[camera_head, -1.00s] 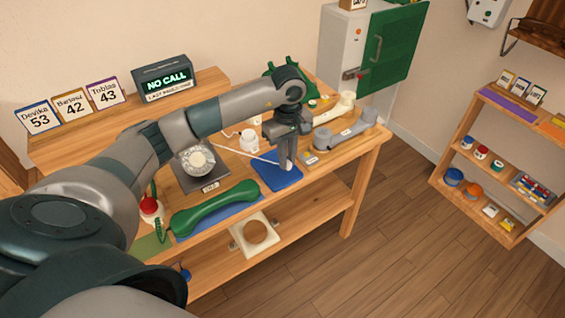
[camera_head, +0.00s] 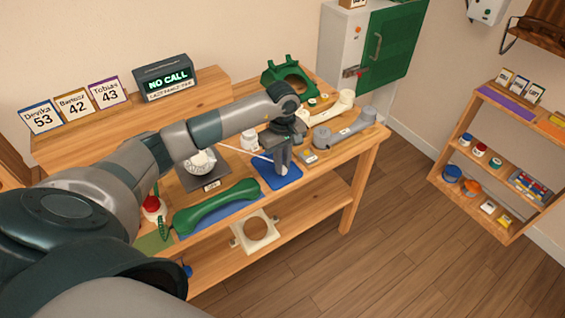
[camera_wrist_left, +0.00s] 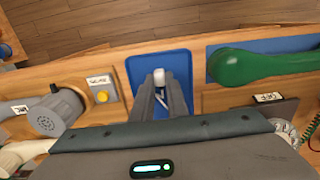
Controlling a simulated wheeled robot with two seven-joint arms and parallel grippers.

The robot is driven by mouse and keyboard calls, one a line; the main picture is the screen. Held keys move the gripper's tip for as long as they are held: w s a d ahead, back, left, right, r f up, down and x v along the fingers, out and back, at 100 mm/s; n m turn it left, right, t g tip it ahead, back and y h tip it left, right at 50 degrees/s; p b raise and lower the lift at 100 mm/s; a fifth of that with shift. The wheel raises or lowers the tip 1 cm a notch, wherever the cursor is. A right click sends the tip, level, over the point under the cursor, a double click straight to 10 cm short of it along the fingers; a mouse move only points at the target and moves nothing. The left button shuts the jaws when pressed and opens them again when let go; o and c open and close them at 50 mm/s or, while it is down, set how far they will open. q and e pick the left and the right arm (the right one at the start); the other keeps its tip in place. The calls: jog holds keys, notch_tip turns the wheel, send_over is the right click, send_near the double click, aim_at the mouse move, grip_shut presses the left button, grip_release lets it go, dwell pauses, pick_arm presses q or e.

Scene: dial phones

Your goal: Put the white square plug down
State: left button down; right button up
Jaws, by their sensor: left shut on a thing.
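My left gripper (camera_head: 282,170) points down over the blue tray (camera_head: 289,184) near the table's front edge. In the left wrist view its fingers (camera_wrist_left: 160,88) are shut on the white plug (camera_wrist_left: 158,76), whose end shows between the fingertips. The blue tray (camera_wrist_left: 141,66) lies under the plug, with its rim around it in that view. I cannot tell whether the plug touches the tray. A thin white cord (camera_head: 243,151) runs from the left toward the gripper. The fingers hide most of the plug in the head view. My right gripper is not in view.
A green handset (camera_head: 215,207) lies left of the tray, beside a dial phone (camera_head: 201,163). A grey handset (camera_head: 345,131) and a cream handset (camera_head: 333,110) lie to the right. A green cradle (camera_head: 290,75) stands behind. The floor in front is clear.

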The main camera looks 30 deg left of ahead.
pick_arm(q)
jog(key=shift+f, duration=0.45)
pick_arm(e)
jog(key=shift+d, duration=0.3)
pick_arm(q)
jog(key=c, duration=1.8)
grip_release()
jog(key=shift+c, duration=0.2)
jog(key=shift+o, duration=0.5)
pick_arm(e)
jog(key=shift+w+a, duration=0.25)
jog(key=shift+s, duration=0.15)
